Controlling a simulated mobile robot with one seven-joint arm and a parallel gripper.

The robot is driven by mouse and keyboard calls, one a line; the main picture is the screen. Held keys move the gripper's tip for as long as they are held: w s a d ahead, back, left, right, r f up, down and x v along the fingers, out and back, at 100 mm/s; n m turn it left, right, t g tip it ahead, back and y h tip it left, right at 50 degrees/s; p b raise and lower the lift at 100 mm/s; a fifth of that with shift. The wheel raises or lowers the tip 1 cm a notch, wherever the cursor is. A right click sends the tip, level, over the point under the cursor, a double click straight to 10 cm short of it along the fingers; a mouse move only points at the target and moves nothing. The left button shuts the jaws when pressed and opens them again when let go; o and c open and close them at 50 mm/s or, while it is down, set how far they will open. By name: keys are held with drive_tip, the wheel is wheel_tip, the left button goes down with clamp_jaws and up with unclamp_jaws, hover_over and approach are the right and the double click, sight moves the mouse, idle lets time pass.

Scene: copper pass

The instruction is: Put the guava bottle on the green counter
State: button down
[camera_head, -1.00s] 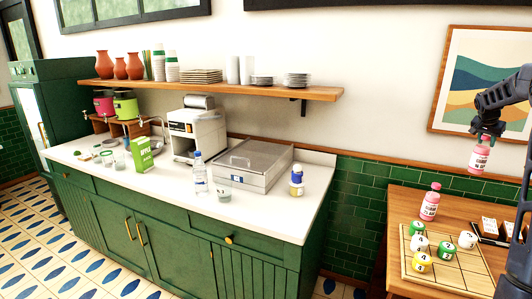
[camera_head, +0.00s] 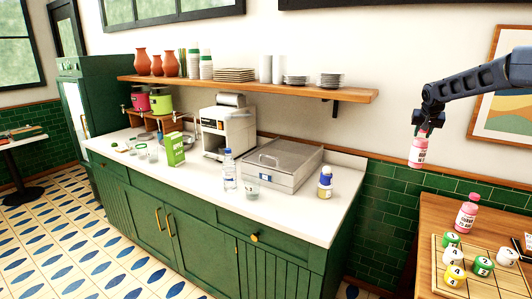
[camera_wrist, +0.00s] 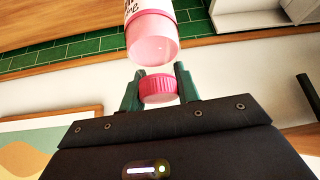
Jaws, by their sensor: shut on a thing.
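My gripper (camera_head: 428,131) is shut on the cap of a pink bottle (camera_head: 418,151) and holds it in the air, slightly tilted, in front of the wall above the wooden table's left side. In the wrist view the pink bottle (camera_wrist: 152,38) hangs from my gripper (camera_wrist: 160,88) by its pink cap. Its label is too small to read in full. A second, similar pink bottle (camera_head: 466,212) stands on the wooden table (camera_head: 425,250). The green counter (camera_head: 205,225) with a white top (camera_head: 290,213) runs along the wall to the left.
On the counter stand a steel box (camera_head: 280,165), a blue-capped bottle (camera_head: 325,183), a clear water bottle (camera_head: 229,170), a glass (camera_head: 252,186), a green carton (camera_head: 175,149) and a white machine (camera_head: 228,132). A laden shelf (camera_head: 250,85) hangs above. The counter's right front corner is clear.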

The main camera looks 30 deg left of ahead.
drive_tip(key=s+a+r+n+g+y, duration=0.15)
drive_tip(key=s+a+n, duration=0.25)
drive_tip(key=s+a, duration=1.05)
drive_tip(key=s+a+n+g+y, duration=0.1)
drive_tip(key=s+a+n+y, duration=0.25)
drive_tip(key=s+a, duration=1.05)
wheel_tip(320, 180, down, 20)
drive_tip(key=w+h, duration=0.1)
drive_tip(key=shift+a+r+n, duration=0.15)
drive_tip(key=shift+a+n, duration=0.2)
drive_tip(key=shift+t, duration=0.25)
drive_tip(key=c, duration=1)
unclamp_jaws()
drive_tip(key=v, duration=1.2)
drive_tip(key=shift+w, duration=0.1)
